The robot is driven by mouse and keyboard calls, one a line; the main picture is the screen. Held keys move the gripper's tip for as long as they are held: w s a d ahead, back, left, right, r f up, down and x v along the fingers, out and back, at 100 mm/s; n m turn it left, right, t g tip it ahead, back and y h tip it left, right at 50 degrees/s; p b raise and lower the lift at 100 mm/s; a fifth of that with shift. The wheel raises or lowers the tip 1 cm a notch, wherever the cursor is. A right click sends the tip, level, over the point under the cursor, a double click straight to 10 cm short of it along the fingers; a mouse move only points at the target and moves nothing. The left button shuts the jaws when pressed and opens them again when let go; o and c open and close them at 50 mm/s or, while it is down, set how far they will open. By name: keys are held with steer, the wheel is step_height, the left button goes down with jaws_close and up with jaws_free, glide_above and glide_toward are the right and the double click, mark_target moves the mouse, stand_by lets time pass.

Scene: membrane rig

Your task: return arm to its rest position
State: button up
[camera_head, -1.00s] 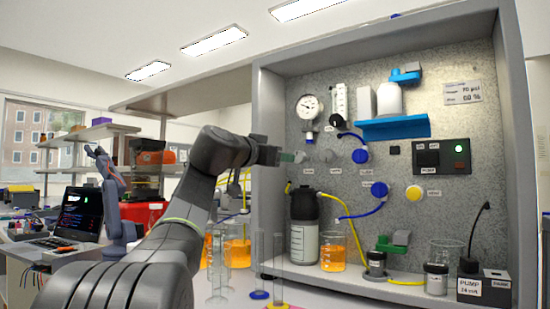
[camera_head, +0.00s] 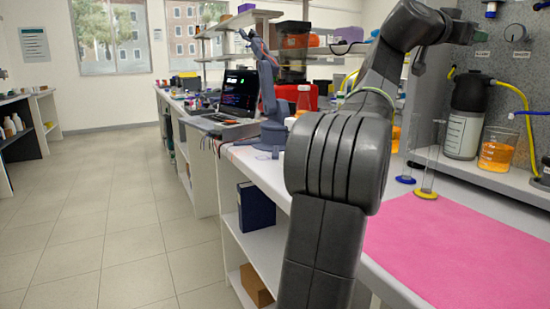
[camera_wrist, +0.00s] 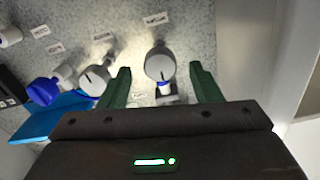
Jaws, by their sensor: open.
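My gripper (camera_wrist: 160,70) shows in the wrist view with its two green fingers apart. No object is held between them. Beyond the gap, a round grey-faced fitting with a blue part (camera_wrist: 160,65) is on the speckled panel; the distance to it is hard to tell. In the head view my arm rises through the middle and bends right at the top, in front of the rig panel. The gripper is small and mostly hidden there.
A pink mat (camera_head: 455,250) lies on the bench, with glass cylinders (camera_head: 428,170) behind it. A dark-capped bottle (camera_head: 466,115) and a beaker of orange liquid (camera_head: 497,150) stand by the rig. A laptop (camera_head: 235,100) is on the side bench. The floor (camera_head: 100,220) at left is clear.

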steer(key=shift+p+x, duration=0.85)
steer(key=shift+x, duration=2.25)
steer(key=shift+a, duration=0.15)
